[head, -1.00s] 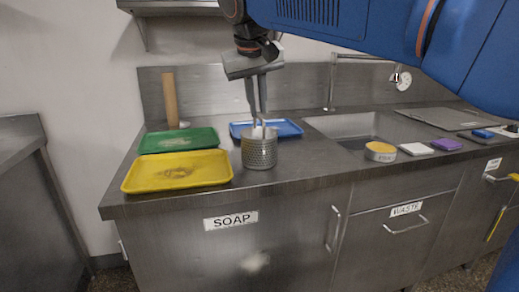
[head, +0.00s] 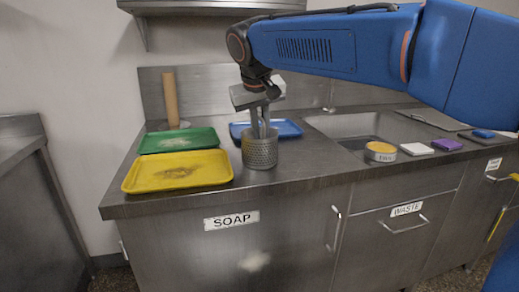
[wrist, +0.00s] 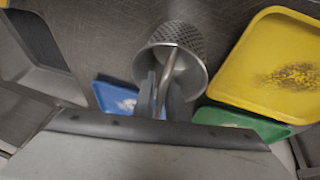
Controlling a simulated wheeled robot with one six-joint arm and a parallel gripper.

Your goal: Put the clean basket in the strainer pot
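A perforated metal pot (head: 260,153), which looks like the strainer pot, stands upright near the counter's front edge, right of the yellow tray; its rim and holes also show in the wrist view (wrist: 187,38). A slim metal rod (wrist: 170,68) rises from its mouth; what it belongs to is hidden. My gripper (head: 261,136) points down at the pot's mouth, its fingertips low at the rim. In the wrist view the two fingers (wrist: 162,98) stand apart, one on each side of the rod, and I see no clear grip. I cannot make out the clean basket.
A stained yellow tray (head: 215,180), a green tray (head: 205,146) and a blue tray (head: 292,131) lie around the pot. A brown roll (head: 171,99) stands behind. Right are a sink (head: 345,125), a yellow-topped round tin (head: 381,154), a white block (head: 417,149) and a purple block (head: 447,145).

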